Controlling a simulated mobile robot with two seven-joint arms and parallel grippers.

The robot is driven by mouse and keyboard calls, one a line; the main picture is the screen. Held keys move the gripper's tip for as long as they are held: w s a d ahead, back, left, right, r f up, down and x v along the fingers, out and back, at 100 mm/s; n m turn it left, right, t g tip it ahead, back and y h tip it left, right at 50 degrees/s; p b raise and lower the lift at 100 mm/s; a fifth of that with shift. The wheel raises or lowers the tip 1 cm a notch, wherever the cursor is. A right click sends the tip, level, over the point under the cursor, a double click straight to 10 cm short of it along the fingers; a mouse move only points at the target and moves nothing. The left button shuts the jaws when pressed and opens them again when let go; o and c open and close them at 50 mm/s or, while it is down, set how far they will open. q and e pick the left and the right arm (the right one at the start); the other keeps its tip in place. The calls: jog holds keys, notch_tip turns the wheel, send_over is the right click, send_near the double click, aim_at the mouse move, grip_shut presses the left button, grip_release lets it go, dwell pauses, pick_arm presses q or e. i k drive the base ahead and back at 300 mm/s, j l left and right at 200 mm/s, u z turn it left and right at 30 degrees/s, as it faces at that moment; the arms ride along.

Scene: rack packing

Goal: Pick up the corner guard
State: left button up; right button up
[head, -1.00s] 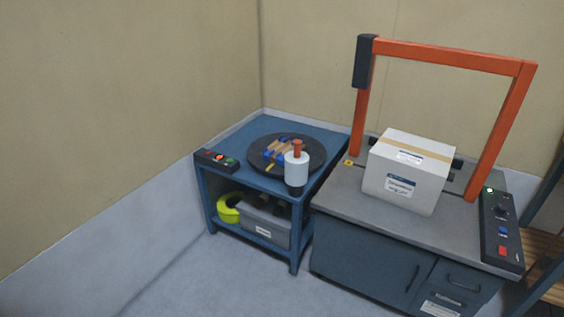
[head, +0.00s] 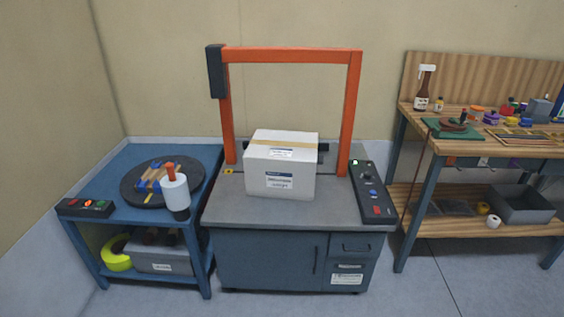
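I cannot pick out a corner guard for certain. Small blue and tan pieces (head: 150,181) lie on a round black turntable (head: 136,199) on the blue cart; they are too small to identify. A white roll with an orange-red top (head: 175,190) and a dark base stands at the turntable's right edge. A white carton with tan tape and labels (head: 281,170) sits upright on the grey machine table (head: 240,208), inside an orange arch (head: 355,105). Neither of my grippers is in view.
The blue cart (head: 110,160) carries a button box (head: 84,208) and, below, a grey bin (head: 160,260) and a yellow-green roll (head: 115,253). At right, a wooden workbench (head: 414,116) holds bottles and small items. Clear floor (head: 440,290) lies in front of the bench.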

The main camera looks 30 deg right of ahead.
aim_at(156, 187)
jog(key=u, duration=0.25)
jog(key=i+l+u, duration=0.2)
jog(key=i+u, duration=0.2)
jog(key=i+l+u, duration=0.25)
jog(key=u, duration=0.15)
jog(key=i+l+u, duration=0.1)
jog(key=i+l, duration=0.2)
jog(key=i+l+u, duration=0.1)
jog(key=i+l, duration=0.2)
jog(key=l, duration=0.25)
